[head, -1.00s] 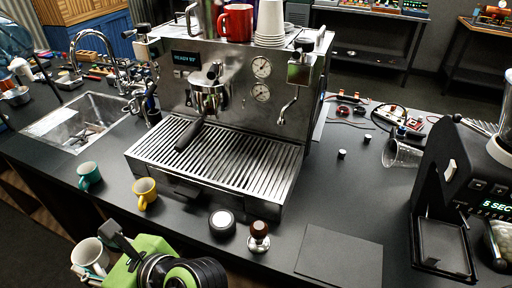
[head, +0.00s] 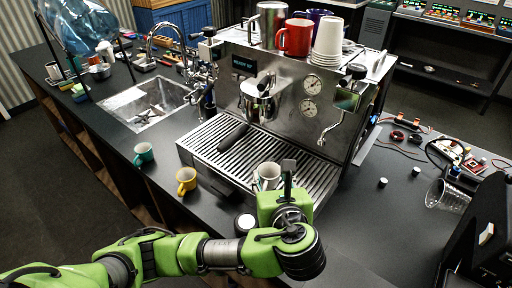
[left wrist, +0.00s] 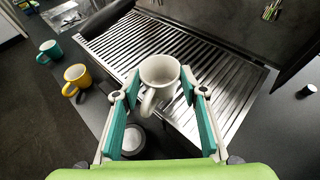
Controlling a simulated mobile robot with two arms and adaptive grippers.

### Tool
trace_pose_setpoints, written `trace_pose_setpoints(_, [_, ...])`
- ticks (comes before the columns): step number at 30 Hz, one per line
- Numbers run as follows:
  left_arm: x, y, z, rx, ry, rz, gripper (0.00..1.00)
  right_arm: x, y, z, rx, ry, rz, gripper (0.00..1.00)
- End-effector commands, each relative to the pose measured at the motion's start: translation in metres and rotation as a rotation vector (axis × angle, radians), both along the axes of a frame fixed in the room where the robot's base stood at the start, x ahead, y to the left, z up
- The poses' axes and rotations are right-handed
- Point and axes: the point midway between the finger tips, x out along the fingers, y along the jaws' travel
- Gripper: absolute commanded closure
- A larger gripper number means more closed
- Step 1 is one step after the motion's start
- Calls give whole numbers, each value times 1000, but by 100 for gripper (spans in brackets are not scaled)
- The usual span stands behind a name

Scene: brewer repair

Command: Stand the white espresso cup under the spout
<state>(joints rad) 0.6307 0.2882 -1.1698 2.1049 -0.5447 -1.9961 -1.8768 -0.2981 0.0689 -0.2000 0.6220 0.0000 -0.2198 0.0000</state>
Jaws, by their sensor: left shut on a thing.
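The white espresso cup (left wrist: 160,72) is upright between the fingers of my left gripper (left wrist: 158,90), which is shut on it. In the head view the cup (head: 267,173) shows above the front part of the drip grate (head: 215,148), partly hidden by my left gripper (head: 279,183). I cannot tell whether its base touches the grate. The spout (head: 257,103) with its dark-handled portafilter is on the machine front, behind and left of the cup. My right gripper is not in view.
A teal cup (head: 144,153) and a yellow cup (head: 186,180) stand left of the machine. The portafilter handle (head: 232,137) juts out over the grate. The grate's surface is otherwise clear.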

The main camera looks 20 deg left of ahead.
Motion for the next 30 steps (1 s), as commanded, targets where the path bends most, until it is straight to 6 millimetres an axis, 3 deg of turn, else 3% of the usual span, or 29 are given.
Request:
trace_pose_setpoints(15, [109,52,2,0,-1,4,84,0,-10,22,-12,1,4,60])
trace_pose_setpoints(23, [131,62,2,0,-2,4,84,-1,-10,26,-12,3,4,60])
trace_pose_setpoints(28, [159,75,3,-1,-1,5,84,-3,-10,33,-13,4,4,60])
trace_pose_setpoints(30, [158,75,-7,0,5,0,84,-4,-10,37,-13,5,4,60])
